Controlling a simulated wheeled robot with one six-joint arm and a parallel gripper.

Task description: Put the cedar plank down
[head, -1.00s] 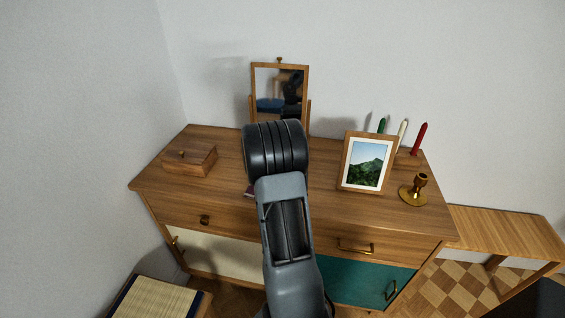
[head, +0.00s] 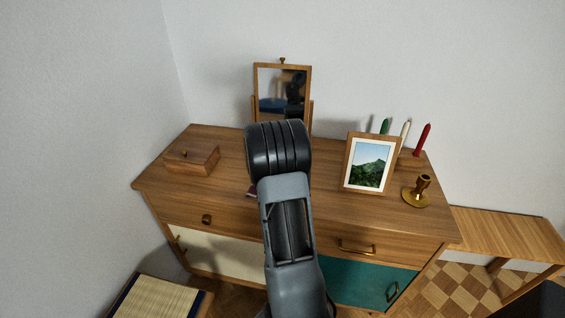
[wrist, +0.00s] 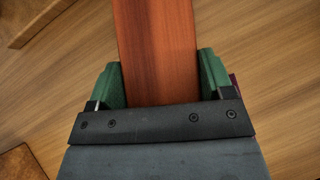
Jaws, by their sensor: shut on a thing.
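The cedar plank (wrist: 157,50) is a reddish-brown board in the wrist view, running from between my fingers out past the top edge. My gripper (wrist: 160,82) has green finger pads, one on each side of the plank, and is shut on it. Wood-grained dresser top (head: 225,200) shows behind the plank; whether the plank touches it I cannot tell. In the head view my arm hides the plank and the gripper.
A wooden box (head: 193,158) stands at the left of the dresser. A tilting mirror (head: 283,88) stands at the back. A picture frame (head: 369,164), a brass candle holder (head: 418,190) and several candles (head: 423,140) are at the right. A bench (head: 510,235) stands beside the dresser.

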